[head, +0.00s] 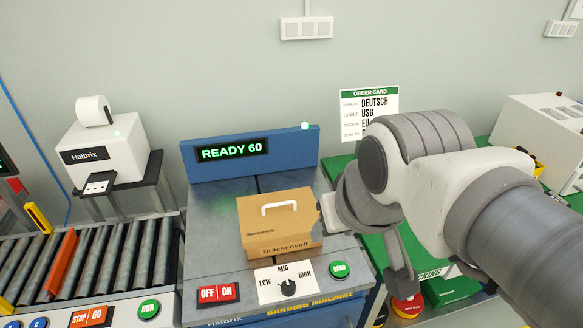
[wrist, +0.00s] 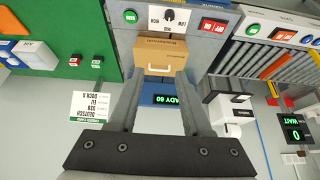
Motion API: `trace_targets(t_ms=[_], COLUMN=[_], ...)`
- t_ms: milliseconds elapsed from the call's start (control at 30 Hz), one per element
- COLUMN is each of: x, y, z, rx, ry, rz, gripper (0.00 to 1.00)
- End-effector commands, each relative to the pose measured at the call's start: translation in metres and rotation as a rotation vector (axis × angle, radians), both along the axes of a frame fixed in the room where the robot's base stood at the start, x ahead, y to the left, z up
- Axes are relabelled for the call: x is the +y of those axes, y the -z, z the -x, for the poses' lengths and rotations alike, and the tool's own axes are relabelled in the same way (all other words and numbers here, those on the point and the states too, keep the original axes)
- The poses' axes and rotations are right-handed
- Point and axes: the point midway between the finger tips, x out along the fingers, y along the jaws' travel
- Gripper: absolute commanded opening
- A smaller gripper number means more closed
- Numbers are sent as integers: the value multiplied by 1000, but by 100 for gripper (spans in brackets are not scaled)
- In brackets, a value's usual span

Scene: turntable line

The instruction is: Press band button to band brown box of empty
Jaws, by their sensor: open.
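The brown box (head: 279,226) with a white handle sits closed on the grey top of the banding machine (head: 212,262); no strap shows on its visible sides. The box also shows in the wrist view (wrist: 160,56), upside down. The green band button (head: 339,270) is on the machine's front panel, right of the dial (head: 288,289); a green button also shows in the wrist view (wrist: 130,16). My gripper (head: 362,246) is open and empty, at the right of the box and above the button's level. The wrist view shows its two fingers apart (wrist: 160,77).
The display (head: 232,151) reads "READY 60". A red OFF/ON switch (head: 218,293) is left of the dial. A roller conveyor (head: 110,256) stands at the left, with a label printer (head: 105,147) behind it. A green table (head: 480,165) is at the right, behind my arm.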

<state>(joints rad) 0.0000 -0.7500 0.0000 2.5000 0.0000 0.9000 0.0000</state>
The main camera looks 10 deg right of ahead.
Motion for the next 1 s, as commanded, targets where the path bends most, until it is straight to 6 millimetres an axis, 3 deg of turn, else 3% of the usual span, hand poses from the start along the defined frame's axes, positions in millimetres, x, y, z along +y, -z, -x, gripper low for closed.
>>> trace_targets(t_ms=[267, 533, 1000], x=[0, 0, 0], y=[0, 0, 0], z=[0, 0, 0], rx=[0, 0, 0], ry=[0, 0, 0], rz=[0, 0, 0], gripper=[47, 0, 0])
